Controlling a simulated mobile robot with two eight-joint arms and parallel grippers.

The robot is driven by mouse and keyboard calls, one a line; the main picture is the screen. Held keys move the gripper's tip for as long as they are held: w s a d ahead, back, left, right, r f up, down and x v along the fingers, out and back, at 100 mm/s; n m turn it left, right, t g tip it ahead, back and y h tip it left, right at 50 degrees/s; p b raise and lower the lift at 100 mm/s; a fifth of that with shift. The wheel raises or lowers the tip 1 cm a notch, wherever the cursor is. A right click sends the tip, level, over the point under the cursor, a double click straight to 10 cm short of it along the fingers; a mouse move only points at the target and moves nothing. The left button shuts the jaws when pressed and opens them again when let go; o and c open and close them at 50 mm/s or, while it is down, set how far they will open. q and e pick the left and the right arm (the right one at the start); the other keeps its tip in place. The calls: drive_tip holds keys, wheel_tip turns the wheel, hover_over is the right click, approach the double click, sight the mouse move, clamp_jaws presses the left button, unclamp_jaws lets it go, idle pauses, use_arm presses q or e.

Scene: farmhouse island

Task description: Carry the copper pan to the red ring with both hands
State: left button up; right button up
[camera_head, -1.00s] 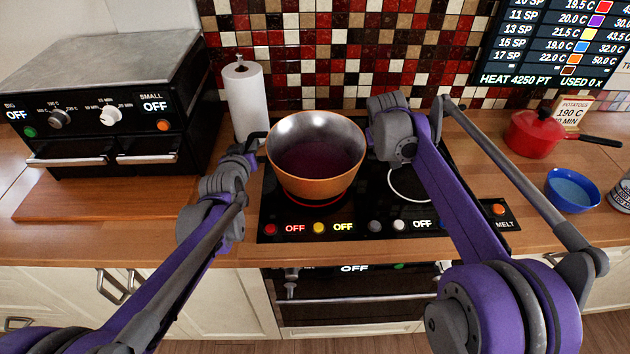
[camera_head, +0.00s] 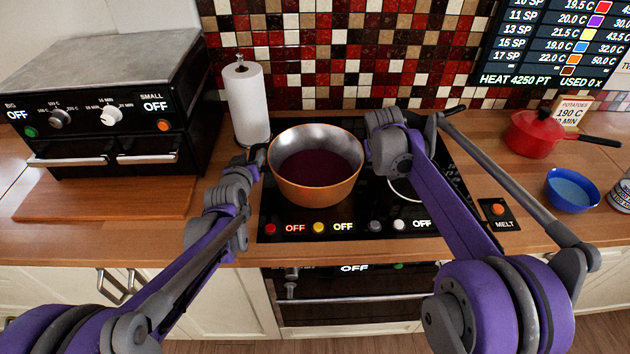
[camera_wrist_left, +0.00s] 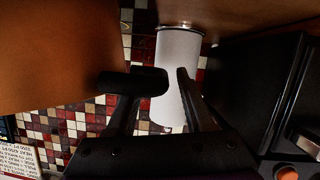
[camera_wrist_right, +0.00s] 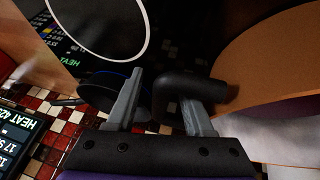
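The copper pan (camera_head: 315,175), with dark liquid inside, stands upright on the front left of the black hob (camera_head: 345,233) and appears to rest on it. The red ring is not visible, hidden under the pan. My left gripper (camera_head: 258,157) is at the pan's left side; in the left wrist view its fingers are spread around the black handle (camera_wrist_left: 135,82), with a gap at one finger. My right gripper (camera_wrist_right: 165,102) is at the right side, its fingers also apart around the other black handle (camera_wrist_right: 205,90). In the head view my right arm hides its fingertips.
A white ring (camera_wrist_right: 146,42) lies right of the pan. A paper towel roll (camera_head: 246,105) stands close behind my left gripper. A black oven (camera_head: 105,110) is at left. A red pot (camera_head: 535,135) and a blue bowl (camera_head: 571,192) stand at right.

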idle(0.4)
use_arm(q)
drive_tip(key=v, duration=1.2)
use_arm(e)
drive_tip(key=v, duration=1.2)
use_arm(q)
drive_tip(key=s+a+f+g, duration=0.1)
drive_tip(key=s+f+g, duration=0.3)
drive_tip(key=s, duration=0.9)
drive_tip(key=s+a+f+m+g+y, duration=0.1)
drive_tip(key=s+f+g, duration=0.4)
drive_tip(key=s, duration=0.8)
wheel_tip(320, 180, down, 3)
drive_tip(key=shift+s+f+m, duration=0.1)
drive_tip(key=shift+s+m, duration=0.2)
drive_tip(key=shift+s, duration=0.05)
use_arm(e)
drive_tip(key=s+f, duration=0.5)
drive_tip(key=s, duration=0.6)
drive_tip(key=s+f+y, duration=0.1)
drive_tip(key=s+f, duration=0.5)
drive_tip(key=s, duration=0.4)
drive_tip(key=s+f+y, duration=0.1)
drive_tip(key=s+f, duration=0.4)
drive_tip(key=s, duration=0.6)
drive_tip(key=shift+s+d+f, duration=0.15)
drive_tip(key=shift+s+f, duration=0.15)
drive_tip(key=shift+s, duration=0.05)
